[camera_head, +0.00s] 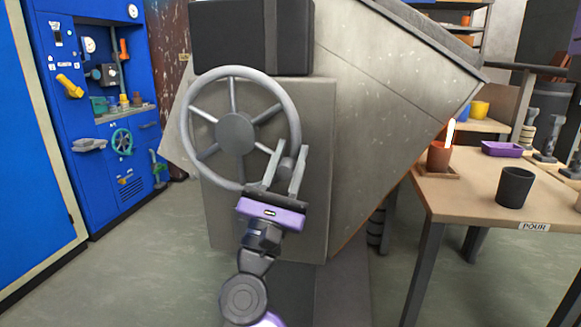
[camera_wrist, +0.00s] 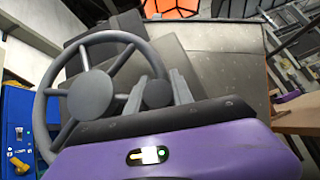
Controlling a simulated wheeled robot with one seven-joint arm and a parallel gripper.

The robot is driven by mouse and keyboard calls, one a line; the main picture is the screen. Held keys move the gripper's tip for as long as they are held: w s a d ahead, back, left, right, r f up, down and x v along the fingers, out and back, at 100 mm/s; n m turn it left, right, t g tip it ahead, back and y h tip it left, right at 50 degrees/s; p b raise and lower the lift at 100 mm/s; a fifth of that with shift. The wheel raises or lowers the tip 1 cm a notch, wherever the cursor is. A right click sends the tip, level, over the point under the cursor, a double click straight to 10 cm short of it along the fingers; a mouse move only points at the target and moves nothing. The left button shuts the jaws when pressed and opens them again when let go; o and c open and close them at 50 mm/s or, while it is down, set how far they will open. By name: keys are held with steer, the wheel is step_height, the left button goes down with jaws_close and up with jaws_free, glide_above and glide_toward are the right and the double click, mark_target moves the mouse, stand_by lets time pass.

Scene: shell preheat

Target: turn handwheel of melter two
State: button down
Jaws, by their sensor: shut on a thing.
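The handwheel (camera_head: 236,133) is a large grey spoked wheel with a round hub, mounted on the front of a grey machine body (camera_head: 318,200). It also shows in the wrist view (camera_wrist: 91,94). A short knob (camera_head: 286,168) stands at the wheel's lower right rim; it shows in the wrist view too (camera_wrist: 157,94). My gripper (camera_head: 285,170), with its purple palm and grey fingers, is at this lower right part of the wheel. Its fingers are shut on the knob, one on each side. The rim just behind the fingers is partly hidden.
A blue panel (camera_head: 90,180) with valves and a small green handwheel (camera_head: 122,141) stands at the left. Floor between panel and machine is clear.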

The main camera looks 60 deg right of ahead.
steer(key=shift+s+m+g, duration=0.1)
steer(key=shift+m+g, duration=0.3)
steer(key=shift+g, duration=0.1)
steer(key=c, duration=1.1)
jaws_free()
steer(key=shift+f, duration=0.1)
steer(key=v, duration=0.7)
steer(key=shift+a+f, duration=0.25)
steer(key=shift+a, duration=0.05)
